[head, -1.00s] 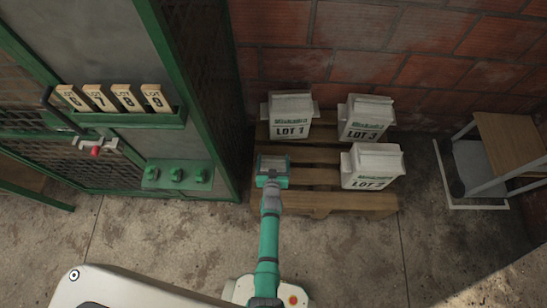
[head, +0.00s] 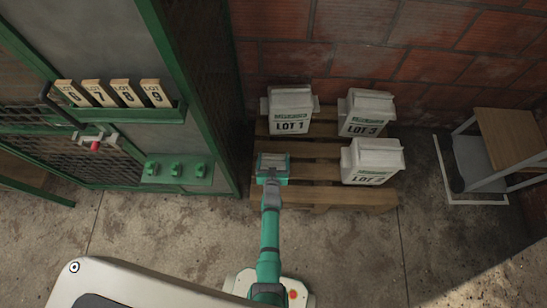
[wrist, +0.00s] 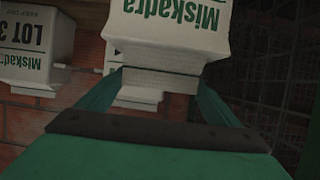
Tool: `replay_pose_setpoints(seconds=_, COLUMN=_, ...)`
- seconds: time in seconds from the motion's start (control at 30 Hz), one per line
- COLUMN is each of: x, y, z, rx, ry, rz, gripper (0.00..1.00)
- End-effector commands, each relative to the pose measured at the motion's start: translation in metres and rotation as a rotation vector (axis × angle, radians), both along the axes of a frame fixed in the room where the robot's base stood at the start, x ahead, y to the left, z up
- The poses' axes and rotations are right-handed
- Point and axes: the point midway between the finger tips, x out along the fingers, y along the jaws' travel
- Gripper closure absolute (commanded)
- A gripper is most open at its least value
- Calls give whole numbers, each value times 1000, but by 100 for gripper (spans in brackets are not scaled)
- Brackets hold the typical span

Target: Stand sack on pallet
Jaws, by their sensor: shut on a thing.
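In the wrist view, which shows things upside down, my gripper (wrist: 160,88) is shut on the narrow top of a white sack (wrist: 175,30) with green "Miskadra" lettering. In the head view my gripper (head: 273,166) is over the front left of the wooden pallet (head: 325,195). It hides most of the held sack there; only a pale grey patch shows between the fingers. I cannot tell whether the sack's base touches the slats. Three white sacks stand upright on the pallet: LOT 1 (head: 290,113) behind my gripper, LOT 3 (head: 366,115) back right, LOT 2 (head: 371,162) front right.
A brick wall (head: 400,40) closes off the back. A green-framed mesh cage (head: 165,60) stands close on the left, with lot tags (head: 115,93) in a rack and a red-knobbed latch (head: 95,145). A wooden-topped stand (head: 510,138) is at right. Concrete floor in front is clear.

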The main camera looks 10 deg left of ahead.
Motion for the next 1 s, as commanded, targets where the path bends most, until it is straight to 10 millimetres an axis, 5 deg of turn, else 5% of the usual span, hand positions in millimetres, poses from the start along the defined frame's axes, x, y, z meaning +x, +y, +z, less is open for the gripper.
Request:
replay_pose_setpoints(seconds=0.77, x=2, y=0, z=-9, rx=1, ry=-4, rz=0, gripper=77)
replay_pose_setpoints(seconds=0.8, x=2, y=0, z=-9, rx=1, ry=-5, rz=0, gripper=10)
replay_pose_setpoints(seconds=0.87, x=2, y=0, z=-9, rx=1, ry=-4, rz=0, gripper=0)
replay_pose_setpoints(seconds=1.0, x=1, y=0, z=-10, rx=0, ry=-2, rz=0, gripper=0)
